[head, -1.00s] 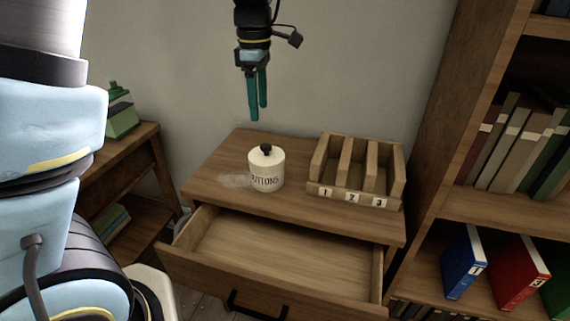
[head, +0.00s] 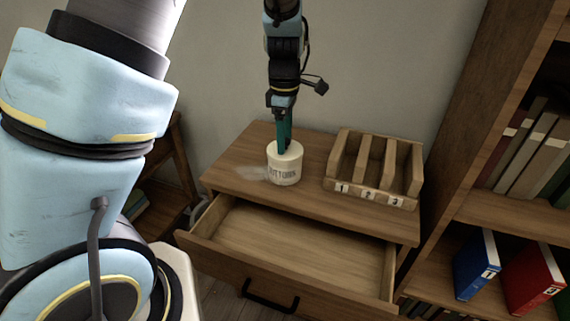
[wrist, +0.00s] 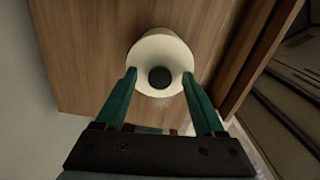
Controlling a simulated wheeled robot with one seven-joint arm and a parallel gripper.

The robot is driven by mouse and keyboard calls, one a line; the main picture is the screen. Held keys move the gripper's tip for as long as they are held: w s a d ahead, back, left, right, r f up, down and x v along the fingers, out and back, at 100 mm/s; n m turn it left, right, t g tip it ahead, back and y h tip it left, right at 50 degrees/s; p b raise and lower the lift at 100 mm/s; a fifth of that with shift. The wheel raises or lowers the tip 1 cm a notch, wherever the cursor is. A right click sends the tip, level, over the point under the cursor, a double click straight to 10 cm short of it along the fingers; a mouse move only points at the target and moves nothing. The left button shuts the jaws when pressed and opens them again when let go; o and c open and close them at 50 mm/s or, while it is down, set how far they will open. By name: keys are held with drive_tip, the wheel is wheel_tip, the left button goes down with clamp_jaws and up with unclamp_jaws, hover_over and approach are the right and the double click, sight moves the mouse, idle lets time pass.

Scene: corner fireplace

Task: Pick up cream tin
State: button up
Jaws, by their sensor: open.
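The cream tin (head: 285,170) stands upright on top of the wooden cabinet (head: 240,174), with dark lettering ending in "UTTONS" on its side. In the wrist view the tin (wrist: 150,50) shows its pale lid and round black knob (wrist: 160,77). My gripper (head: 284,148) points down at the tin's top in the head view and hides the knob there. In the wrist view its green fingers (wrist: 158,78) are open, one on each side of the lid and knob. I cannot tell whether they touch the tin.
A wooden rack with three numbered slots (head: 370,193) stands right of the tin. The drawer (head: 300,243) below is pulled open and looks empty. A tall bookshelf (head: 455,150) with books and binders stands at the right. A grey smudge lies left of the tin.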

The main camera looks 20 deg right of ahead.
drive_tip(key=shift+c, duration=0.4)
clamp_jaws()
idle(1.0)
